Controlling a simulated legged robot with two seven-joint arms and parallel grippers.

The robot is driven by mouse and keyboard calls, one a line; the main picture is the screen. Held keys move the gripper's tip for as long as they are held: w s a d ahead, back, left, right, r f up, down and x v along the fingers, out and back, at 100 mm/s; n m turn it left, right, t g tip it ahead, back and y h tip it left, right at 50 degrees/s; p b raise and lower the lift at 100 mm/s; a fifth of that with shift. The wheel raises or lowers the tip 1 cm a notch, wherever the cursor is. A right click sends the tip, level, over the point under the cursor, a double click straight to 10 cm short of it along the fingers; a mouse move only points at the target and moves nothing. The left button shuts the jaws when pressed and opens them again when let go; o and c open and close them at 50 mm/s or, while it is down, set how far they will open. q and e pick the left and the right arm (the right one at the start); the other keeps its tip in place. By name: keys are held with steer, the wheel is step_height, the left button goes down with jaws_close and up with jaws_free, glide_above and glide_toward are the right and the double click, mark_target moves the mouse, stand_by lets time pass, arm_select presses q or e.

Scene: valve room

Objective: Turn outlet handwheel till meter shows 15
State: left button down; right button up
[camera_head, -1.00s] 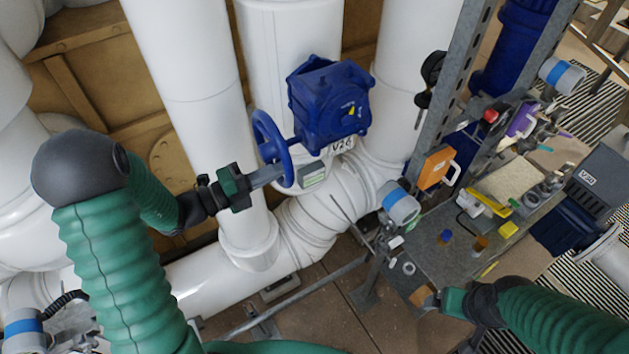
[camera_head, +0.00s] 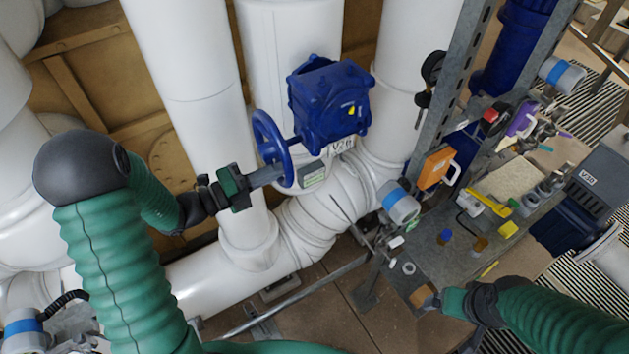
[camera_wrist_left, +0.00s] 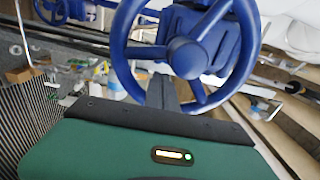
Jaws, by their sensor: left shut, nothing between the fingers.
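The blue handwheel (camera_head: 270,148) stands on the left side of the blue valve gearbox (camera_head: 330,100), which has a small yellow pointer (camera_head: 352,110) on its face. My left gripper (camera_head: 278,172) is shut and empty, with its fingertips at the lower part of the wheel. In the left wrist view the wheel (camera_wrist_left: 187,55) fills the top middle, and the shut fingers (camera_wrist_left: 163,92) reach up at its lower rim, between spokes. Whether they touch it I cannot tell. My right gripper (camera_head: 428,299) is over the bench's front corner; its fingers are unclear. No meter reading is legible.
White pipes (camera_head: 185,90) stand behind and beside the valve. A metal bench (camera_head: 425,260) at right holds an orange box (camera_head: 436,167), a yellow tool (camera_head: 488,203) and small parts. A blue-and-white instrument (camera_head: 398,203) and dark round gauge (camera_head: 433,68) are near the steel post (camera_head: 462,75).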

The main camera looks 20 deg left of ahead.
arm_select(q)
steer(key=shift+w+a+f, duration=0.3)
steer(key=shift+f, duration=0.25)
steer(key=shift+w+a+f, duration=0.3)
steer(key=shift+a+f, duration=0.1)
steer(key=shift+f, duration=0.1)
